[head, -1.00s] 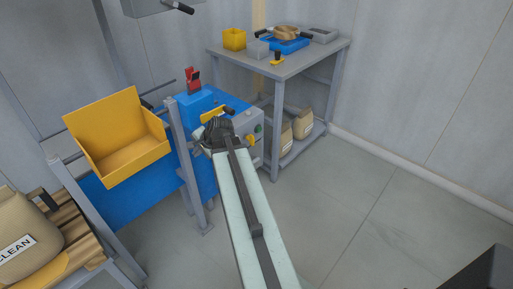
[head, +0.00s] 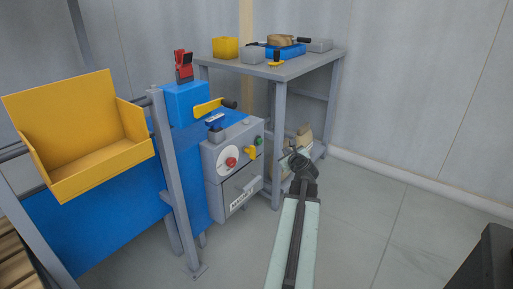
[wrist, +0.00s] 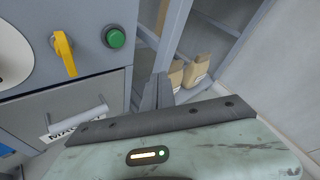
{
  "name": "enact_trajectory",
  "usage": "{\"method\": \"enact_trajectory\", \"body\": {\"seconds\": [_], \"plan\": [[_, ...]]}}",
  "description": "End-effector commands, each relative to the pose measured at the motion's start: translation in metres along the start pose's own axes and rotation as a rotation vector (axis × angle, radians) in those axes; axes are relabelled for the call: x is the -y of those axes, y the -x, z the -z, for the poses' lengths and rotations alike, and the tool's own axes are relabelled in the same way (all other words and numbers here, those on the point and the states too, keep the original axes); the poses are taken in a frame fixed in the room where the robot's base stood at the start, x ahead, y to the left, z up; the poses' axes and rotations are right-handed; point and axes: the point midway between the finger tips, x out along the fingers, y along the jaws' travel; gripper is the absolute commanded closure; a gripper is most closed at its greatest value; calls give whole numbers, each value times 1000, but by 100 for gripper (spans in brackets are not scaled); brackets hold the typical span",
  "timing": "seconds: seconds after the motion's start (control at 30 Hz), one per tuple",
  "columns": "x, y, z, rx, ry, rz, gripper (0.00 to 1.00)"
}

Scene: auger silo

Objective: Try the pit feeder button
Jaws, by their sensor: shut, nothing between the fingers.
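A grey control box (head: 222,160) on the blue machine faces me in the head view. I see no label naming the pit feeder button. In the wrist view the green button (wrist: 116,38) and yellow knob (wrist: 64,52) are at the upper left. My gripper (head: 297,154) is shut and empty, right of the box and apart from it. Its fingertips (wrist: 158,88) show in the wrist view, below and right of the green button.
Below the buttons is a grey drawer front (head: 240,187) with a bar handle and a partly readable label. A grey table (head: 290,68) with small containers stands behind, with paper sacks (head: 304,136) on its lower shelf. A yellow hopper (head: 85,150) is left.

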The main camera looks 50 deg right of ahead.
Motion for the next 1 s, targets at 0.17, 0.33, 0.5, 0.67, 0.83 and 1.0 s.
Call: {"method": "enact_trajectory", "body": {"seconds": [0.17,0.33,0.5,0.67,0.83,1.0], "plan": [[-5,-1,-4,2,5,-7,100],[-12,-9,-10,4,5,-11,100],[-25,-26,-23,5,9,-13,100],[-38,-42,-35,5,9,-14,100],[-49,-56,-45,4,9,-14,100],[-54,-62,-50,5,8,-13,100]]}}
